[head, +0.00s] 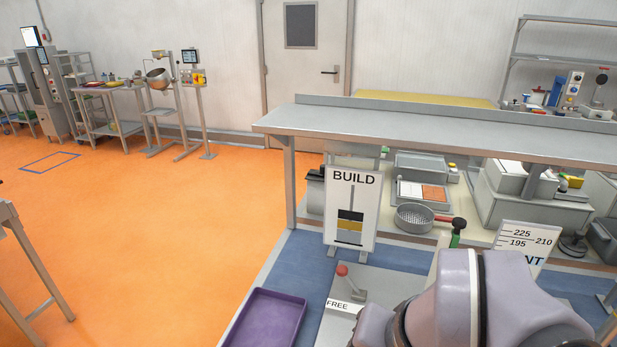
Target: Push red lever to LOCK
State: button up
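A small lever with a red knob (342,270) stands on a grey plate in the lower middle of the head view. Its short metal stem leans up and to the left from the plate. A white label reading FREE (339,306) is in front of it. No LOCK label shows; part of the plate is hidden behind my arm. My arm's rounded mauve links fill the bottom right, to the right of the lever. My gripper is not visible.
A purple tray (265,320) lies left of the lever on a blue surface (296,258). A BUILD sign (351,208) stands behind the lever. A grey shelf (420,128) spans above the back. A metal strainer (414,218) and a numbered sign (522,240) are to the right.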

aim_at(342, 271)
jog(key=i+j+z, duration=0.15)
jog(key=j+z, duration=0.15)
jog(key=j, duration=0.3)
jog(key=i+j+z, duration=0.1)
jog(key=j+z, duration=0.2)
jog(key=j, duration=0.3)
